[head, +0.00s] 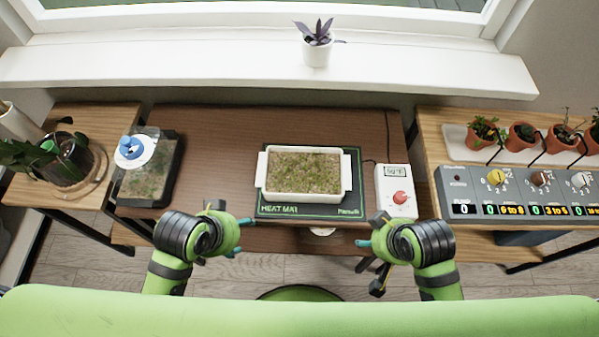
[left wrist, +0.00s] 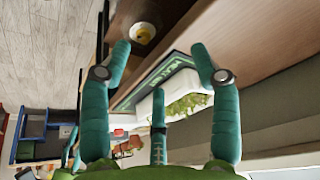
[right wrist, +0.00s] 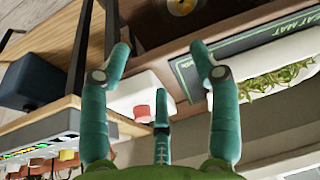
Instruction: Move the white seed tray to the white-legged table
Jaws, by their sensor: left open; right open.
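The white seed tray (head: 263,182), full of small green sprouts, sits on the black heat mat (head: 268,209) on the dark wood table (head: 225,125). It has a handle at each short side. My left gripper (head: 240,235) is open and empty, low and to the left of the tray at the table's front edge. My right gripper (head: 368,243) is open and empty, low and to the right of the tray. The tray also shows beyond the fingers in the left wrist view (left wrist: 144,108) and at the right in the right wrist view (right wrist: 252,87). I see no white table legs.
A white controller box (head: 396,190) stands right of the mat. A clear-sided box (head: 150,180) with a blue-knobbed white disc stands at the table's left. Light-wood tables flank it: a plant (head: 68,160) at left, several pots and a dial panel (head: 515,192) at right.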

